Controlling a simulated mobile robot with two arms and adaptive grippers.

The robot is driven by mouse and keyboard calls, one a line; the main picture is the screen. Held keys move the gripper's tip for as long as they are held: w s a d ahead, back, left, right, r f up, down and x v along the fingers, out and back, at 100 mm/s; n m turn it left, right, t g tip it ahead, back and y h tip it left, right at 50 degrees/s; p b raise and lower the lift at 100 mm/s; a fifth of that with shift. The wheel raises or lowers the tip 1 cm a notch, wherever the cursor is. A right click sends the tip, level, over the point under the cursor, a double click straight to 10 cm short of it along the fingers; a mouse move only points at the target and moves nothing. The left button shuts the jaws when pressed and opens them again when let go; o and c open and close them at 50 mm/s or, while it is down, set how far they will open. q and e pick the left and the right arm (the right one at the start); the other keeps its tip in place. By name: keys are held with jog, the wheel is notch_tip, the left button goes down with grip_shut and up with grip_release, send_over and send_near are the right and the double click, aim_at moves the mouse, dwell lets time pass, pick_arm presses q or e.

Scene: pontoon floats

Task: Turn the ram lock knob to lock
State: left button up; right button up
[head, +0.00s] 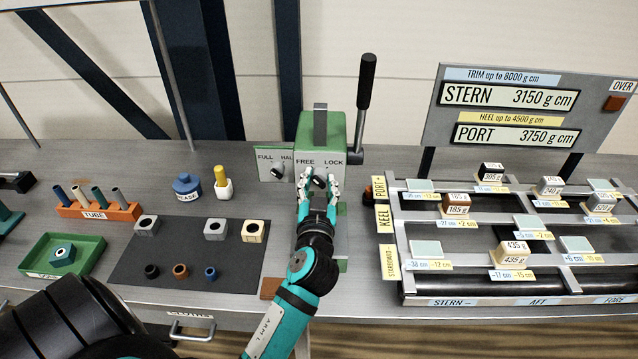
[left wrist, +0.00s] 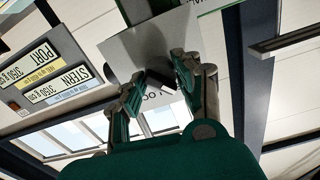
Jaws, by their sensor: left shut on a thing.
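The ram lock knob (head: 319,181) is a small dark knob on the front of the green press box (head: 312,135), under the words FREE and LOCK. My left gripper (head: 319,183) is at the box front, with one finger on each side of the knob, shut on it. In the left wrist view the gripper (left wrist: 155,85) closes around the knob in front of a grey plate (left wrist: 155,45). The fingers partly hide the knob, so I cannot tell exactly which word it points to. My right gripper is not in view.
A black lever (head: 364,95) rises at the press's right. A FULL/HALF knob plate (head: 275,166) is at its left. A pontoon frame (head: 405,250) with several weights stands right, below a display board (head: 525,110). A dark mat (head: 190,262) with small blocks and rings lies left.

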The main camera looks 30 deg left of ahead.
pick_arm(q)
jog(key=shift+m, duration=0.7)
jog(key=m, duration=0.2)
jog(key=shift+m, duration=0.3)
jog(key=m, duration=0.5)
jog(key=shift+r+m, duration=0.1)
jog(key=shift+m, duration=0.2)
jog(key=m, duration=0.6)
jog(key=shift+m, duration=0.6)
